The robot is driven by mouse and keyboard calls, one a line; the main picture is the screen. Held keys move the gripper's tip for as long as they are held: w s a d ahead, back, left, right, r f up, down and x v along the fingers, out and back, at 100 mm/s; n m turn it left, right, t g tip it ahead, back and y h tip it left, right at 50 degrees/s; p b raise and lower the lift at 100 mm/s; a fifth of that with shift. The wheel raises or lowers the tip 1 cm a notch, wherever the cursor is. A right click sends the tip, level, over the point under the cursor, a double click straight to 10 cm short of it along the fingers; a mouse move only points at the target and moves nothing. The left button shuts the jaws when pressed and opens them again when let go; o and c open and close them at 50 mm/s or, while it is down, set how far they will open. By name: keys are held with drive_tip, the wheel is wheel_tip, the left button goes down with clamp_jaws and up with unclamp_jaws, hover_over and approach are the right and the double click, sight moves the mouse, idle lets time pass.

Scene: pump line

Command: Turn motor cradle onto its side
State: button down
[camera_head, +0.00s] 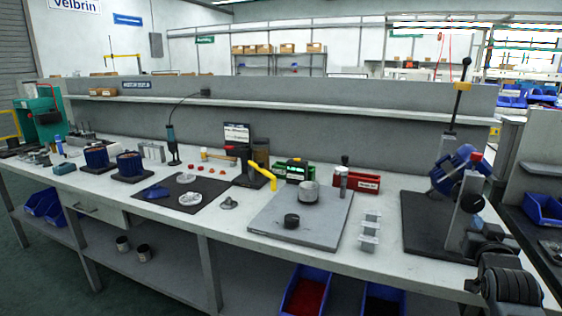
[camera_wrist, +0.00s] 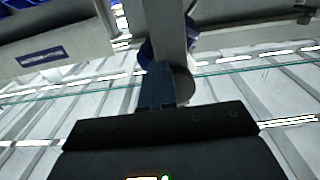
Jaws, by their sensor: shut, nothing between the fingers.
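The motor cradle (camera_head: 465,215) stands on a dark base plate (camera_head: 422,226) at the right end of the bench in the head view. Its grey uprights hold a tilted blue body (camera_head: 459,170) with black round ends. In the wrist view, a grey upright bar (camera_wrist: 166,25) and part of a blue body (camera_wrist: 146,52) show just beyond my fingers. My gripper (camera_wrist: 157,72) is shut and empty, its fingers close in front of these parts; I cannot tell whether they touch. In the head view my dark arm covers the bench's lower right corner.
A tall stand with a black knob (camera_head: 466,62) rises behind the cradle. A small grey stepped piece (camera_head: 370,230) and a grey plate (camera_head: 275,225) lie to its left. Some bare bench shows between plate and base.

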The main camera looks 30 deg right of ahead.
drive_tip(key=shift+w+a+r, duration=0.1)
drive_tip(key=shift+w+a, duration=0.15)
drive_tip(key=shift+w, duration=0.35)
drive_tip(key=shift+w+a+r, duration=0.1)
drive_tip(key=shift+w+a, duration=0.1)
drive_tip(key=shift+w, duration=0.35)
drive_tip(key=shift+w+d+f, duration=0.15)
drive_tip(key=shift+w+f, duration=0.1)
drive_tip(key=shift+w, duration=0.2)
drive_tip(key=shift+a+r, duration=0.2)
drive_tip(key=shift+a+r, duration=0.1)
drive_tip(key=shift+r, duration=0.2)
drive_tip(key=shift+f+b, duration=0.15)
drive_tip(key=shift+b, duration=0.3)
drive_tip(key=shift+a+f, duration=0.15)
drive_tip(key=shift+f, duration=0.1)
drive_tip(key=shift+v, duration=3)
drive_tip(key=shift+f, duration=0.2)
